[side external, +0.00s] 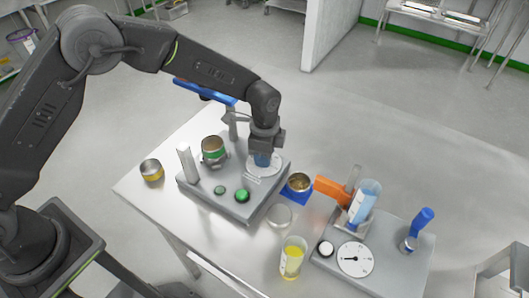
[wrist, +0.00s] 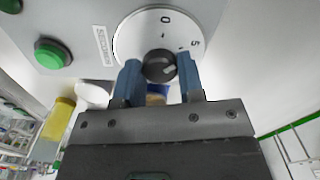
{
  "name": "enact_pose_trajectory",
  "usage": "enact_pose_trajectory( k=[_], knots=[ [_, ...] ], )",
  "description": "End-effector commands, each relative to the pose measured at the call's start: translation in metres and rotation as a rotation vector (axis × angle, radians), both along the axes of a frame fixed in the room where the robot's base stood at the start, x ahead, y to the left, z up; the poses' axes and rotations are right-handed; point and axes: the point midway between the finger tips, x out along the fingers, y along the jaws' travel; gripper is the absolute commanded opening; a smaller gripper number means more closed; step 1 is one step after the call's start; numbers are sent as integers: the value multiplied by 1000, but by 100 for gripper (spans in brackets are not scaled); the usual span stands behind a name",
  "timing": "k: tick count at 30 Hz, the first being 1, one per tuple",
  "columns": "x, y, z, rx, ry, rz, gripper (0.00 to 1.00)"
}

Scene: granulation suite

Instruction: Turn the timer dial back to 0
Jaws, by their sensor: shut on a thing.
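The timer dial has a round white face (wrist: 135,38) marked 0 and 5, with a dark round knob (wrist: 159,66) at its middle. A pale mark shows on the knob, but I cannot tell for certain which number it points to. My gripper (wrist: 158,77) is shut on the knob, with one blue fingertip on each side of it. In the side external view my gripper (side external: 262,160) points down over the dial face (side external: 272,171) on the grey device (side external: 240,208), and hides the knob.
The device also carries green buttons (side external: 242,195), a white post (side external: 187,163) and a green-banded metal cup (side external: 213,150). To the right stand an open tin (side external: 299,182) on a blue pad, a yellow-filled beaker (side external: 292,258) and a second grey device (side external: 400,265).

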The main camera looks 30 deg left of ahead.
Motion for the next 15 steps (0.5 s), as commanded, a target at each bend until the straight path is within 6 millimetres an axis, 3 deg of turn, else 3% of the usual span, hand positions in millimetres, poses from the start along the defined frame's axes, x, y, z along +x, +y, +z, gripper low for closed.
enact_pose_trajectory(
  k=[8,15],
  knots=[
    [0,0,0,-1,-1,65,12],
    [1,0,1,-1,-1,229,12]
  ],
)
